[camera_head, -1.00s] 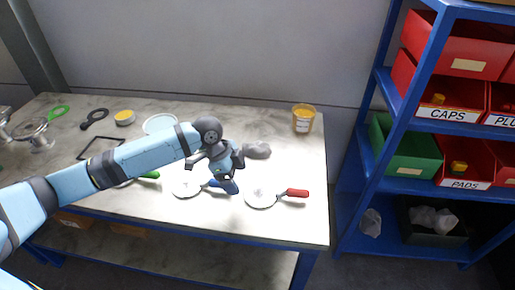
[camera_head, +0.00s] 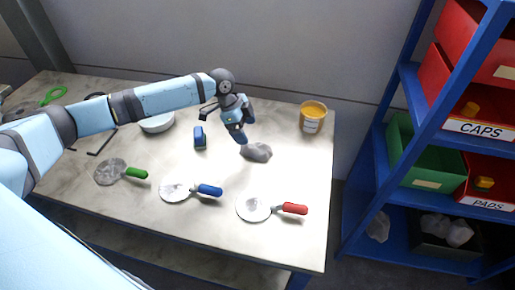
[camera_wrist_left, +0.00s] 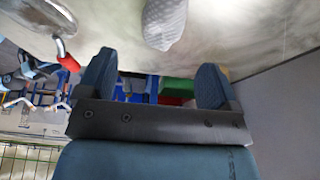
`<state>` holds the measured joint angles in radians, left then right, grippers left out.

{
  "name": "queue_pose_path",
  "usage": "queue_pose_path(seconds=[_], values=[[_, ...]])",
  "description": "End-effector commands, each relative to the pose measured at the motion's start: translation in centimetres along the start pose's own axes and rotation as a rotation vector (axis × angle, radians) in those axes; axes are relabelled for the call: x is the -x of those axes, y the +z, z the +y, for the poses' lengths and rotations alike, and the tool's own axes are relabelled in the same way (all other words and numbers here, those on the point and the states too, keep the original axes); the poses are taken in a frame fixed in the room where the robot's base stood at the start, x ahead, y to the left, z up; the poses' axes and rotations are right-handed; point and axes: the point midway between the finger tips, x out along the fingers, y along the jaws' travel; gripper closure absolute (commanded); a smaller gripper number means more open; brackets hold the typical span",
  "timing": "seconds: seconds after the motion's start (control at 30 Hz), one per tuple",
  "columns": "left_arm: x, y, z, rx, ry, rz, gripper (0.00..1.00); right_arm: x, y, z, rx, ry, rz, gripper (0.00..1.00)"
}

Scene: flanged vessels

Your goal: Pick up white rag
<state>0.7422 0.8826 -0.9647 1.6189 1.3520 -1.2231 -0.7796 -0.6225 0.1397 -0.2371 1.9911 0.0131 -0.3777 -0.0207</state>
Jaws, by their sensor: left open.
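The white rag (camera_head: 257,152) looks like a pale grey crumpled lump on the bench top, right of the middle. It also shows at the top of the left wrist view as a white textured lump (camera_wrist_left: 165,22). My left gripper (camera_head: 241,137) is just above and to the left of the rag in the head view, fingers pointing down. In the left wrist view my left gripper (camera_wrist_left: 156,80) has its two blue fingers wide apart, with nothing held between them. The rag lies beyond the fingertips. My right gripper is not in view.
Discs with a green handle (camera_head: 136,173), blue handle (camera_head: 209,190) and red handle (camera_head: 294,208) lie along the front. A yellow tub (camera_head: 312,117) stands back right, a blue block (camera_head: 200,138) left of the gripper. A blue shelf (camera_head: 412,95) with bins stands right.

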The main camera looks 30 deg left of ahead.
Motion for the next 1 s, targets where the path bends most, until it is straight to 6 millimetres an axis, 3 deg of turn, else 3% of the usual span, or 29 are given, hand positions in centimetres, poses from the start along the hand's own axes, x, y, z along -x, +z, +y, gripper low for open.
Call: queue_pose_path(seconds=[0.1, 0.37, 0.63, 0.93, 0.97, 1.0], values=[[-1.9, -0.1, 0.0, 0.000, 0.001, 0.001, 0.14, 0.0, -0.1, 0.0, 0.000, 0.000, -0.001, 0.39], [-3.9, -0.1, -0.1, -0.001, 0.000, 0.001, 0.14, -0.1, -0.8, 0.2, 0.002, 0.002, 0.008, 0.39], [-7.7, 0.0, -0.2, 0.001, 0.000, 0.001, 0.14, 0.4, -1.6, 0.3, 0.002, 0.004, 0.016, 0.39], [-8.4, 0.1, -0.2, 0.000, -0.001, 0.001, 0.14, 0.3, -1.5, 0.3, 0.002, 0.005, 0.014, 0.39], [-8.4, 0.1, -0.2, 0.000, -0.001, 0.001, 0.17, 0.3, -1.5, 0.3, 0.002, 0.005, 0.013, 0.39], [-8.4, 0.1, -0.2, 0.000, -0.001, 0.001, 0.26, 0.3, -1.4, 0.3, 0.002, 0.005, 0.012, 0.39]])
